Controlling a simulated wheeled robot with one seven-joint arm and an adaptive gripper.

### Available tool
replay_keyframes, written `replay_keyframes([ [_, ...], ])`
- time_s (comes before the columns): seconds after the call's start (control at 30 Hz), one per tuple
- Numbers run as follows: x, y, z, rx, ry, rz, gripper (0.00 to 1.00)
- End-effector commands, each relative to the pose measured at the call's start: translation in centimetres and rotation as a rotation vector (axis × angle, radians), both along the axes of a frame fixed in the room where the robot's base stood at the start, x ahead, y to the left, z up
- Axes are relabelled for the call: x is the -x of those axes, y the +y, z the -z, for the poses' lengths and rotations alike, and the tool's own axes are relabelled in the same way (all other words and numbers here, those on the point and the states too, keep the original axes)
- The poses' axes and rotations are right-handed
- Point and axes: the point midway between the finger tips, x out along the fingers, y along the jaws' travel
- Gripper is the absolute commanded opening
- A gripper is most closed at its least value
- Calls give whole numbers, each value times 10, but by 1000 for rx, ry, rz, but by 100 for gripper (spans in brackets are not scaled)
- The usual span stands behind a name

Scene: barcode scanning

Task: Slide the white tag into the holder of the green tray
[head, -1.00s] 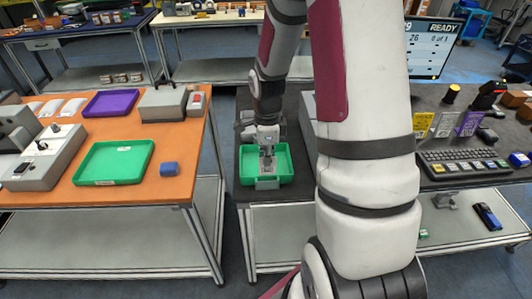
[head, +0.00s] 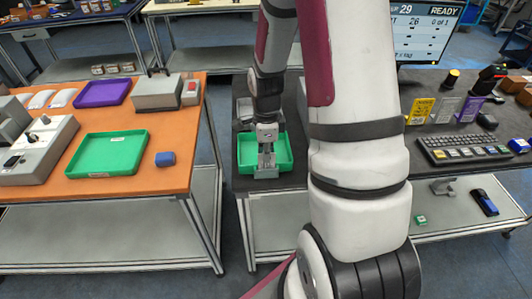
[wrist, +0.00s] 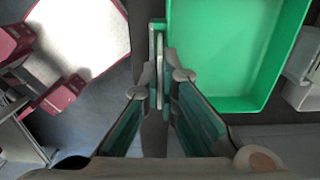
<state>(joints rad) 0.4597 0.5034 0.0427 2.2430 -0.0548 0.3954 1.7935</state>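A green tray (head: 286,152) stands on the dark table; in the wrist view it fills the upper right (wrist: 230,50). A grey block, apparently its holder (head: 266,173), is at its front edge, partly hidden by my gripper. My gripper (head: 266,163) points down over that front edge. In the wrist view my gripper (wrist: 161,80) has its fingertips close together on a thin pale piece, apparently the white tag (wrist: 160,88), seen edge-on. A narrow green-edged part (wrist: 157,38) lies just beyond the fingertips. I cannot tell whether the tag is inside the holder.
A keyboard (head: 465,150) and upright tags are at right. My arm hides the middle of the dark table.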

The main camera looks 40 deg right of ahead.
Motion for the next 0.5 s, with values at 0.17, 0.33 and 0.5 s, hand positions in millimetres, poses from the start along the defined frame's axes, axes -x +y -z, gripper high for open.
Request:
replay_keyframes([
  [0.17,0,0,0,0,0,0,28],
  [0.33,0,0,0,0,0,0,28],
  [0.5,-1,0,-3,1,-2,0,28],
])
